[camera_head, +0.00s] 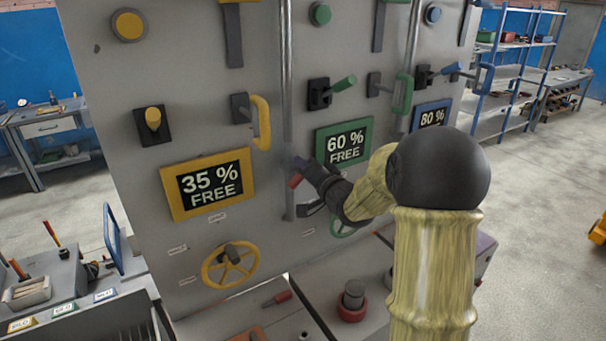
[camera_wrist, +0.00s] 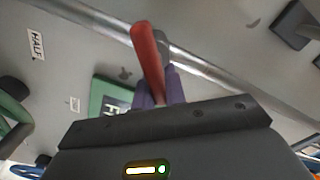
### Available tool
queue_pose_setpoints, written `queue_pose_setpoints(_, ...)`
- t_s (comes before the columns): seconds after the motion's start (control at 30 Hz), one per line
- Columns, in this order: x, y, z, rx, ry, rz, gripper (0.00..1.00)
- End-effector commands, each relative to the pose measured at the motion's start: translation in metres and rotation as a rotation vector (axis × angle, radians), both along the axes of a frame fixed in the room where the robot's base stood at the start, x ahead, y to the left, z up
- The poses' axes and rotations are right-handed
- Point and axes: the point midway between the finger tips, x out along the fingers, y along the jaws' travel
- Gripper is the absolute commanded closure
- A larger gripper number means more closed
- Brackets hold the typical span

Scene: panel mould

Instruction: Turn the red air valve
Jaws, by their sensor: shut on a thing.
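The red air valve handle (camera_wrist: 147,55) is a red lever on a grey metal pipe, in the upper middle of the wrist view. In the head view only a small red end of the handle (camera_head: 295,181) shows, beside the vertical pipe (camera_head: 287,120). My gripper (camera_head: 303,166) is at the pipe, between the yellow and green displays. In the wrist view its purple fingers (camera_wrist: 160,90) are shut on the lower part of the handle. The lever slants across the pipe. Its gripped end is partly hidden by the fingers and the gripper body.
The grey panel carries a yellow display (camera_head: 175,205), a green display (camera_head: 330,160) and a blue display (camera_head: 418,123), with levers and handles above them. A yellow handwheel (camera_head: 231,265) is at lower left. A green handwheel (camera_head: 343,229) is partly hidden by my arm.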

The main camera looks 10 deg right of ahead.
Motion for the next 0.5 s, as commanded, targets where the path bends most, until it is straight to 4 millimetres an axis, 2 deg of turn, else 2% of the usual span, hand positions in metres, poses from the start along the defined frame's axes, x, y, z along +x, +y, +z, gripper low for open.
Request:
queue_pose_setpoints(0.23,0.0001,-0.0009,-0.0005,0.028,0.012,-0.001,1.00)
queue_pose_setpoints(0.5,0.0010,-0.0040,-0.0052,0.270,0.092,-0.001,1.00)
